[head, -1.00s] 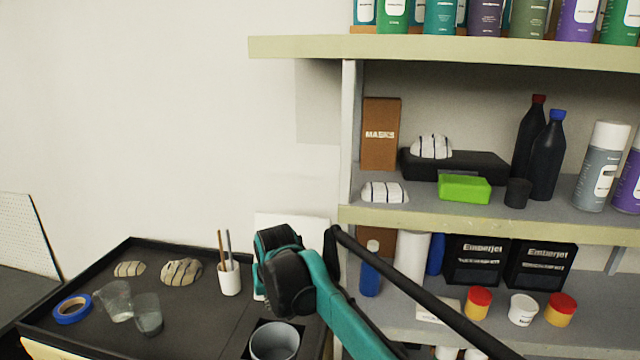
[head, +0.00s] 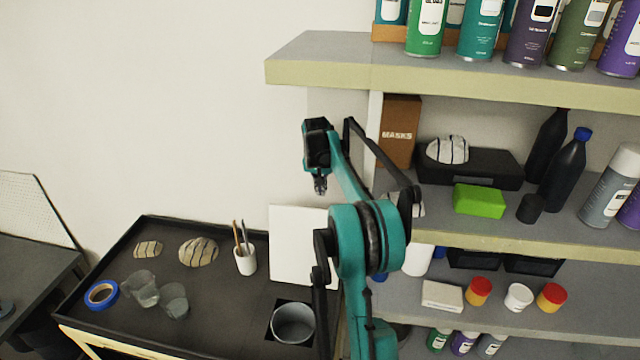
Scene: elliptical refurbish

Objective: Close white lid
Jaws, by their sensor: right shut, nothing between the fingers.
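The white lid (head: 290,248) is a flat white panel standing upright, open, at the back of the black worktop. In front of it is a square opening with a grey round bin (head: 293,322) in it. My right arm rises in front of the shelf, and its gripper (head: 320,186) points down above the lid's top edge, looking apart from it. The gripper is small in view, shut and empty. My arm hides the lid's right edge. My left gripper is out of view.
On the black worktop (head: 215,308) are a white cup with brushes (head: 245,260), two clear cups, blue tape (head: 102,294) and striped cloths. The shelf unit (head: 480,225) at right holds bottles, boxes and a green block (head: 479,200), close to my arm.

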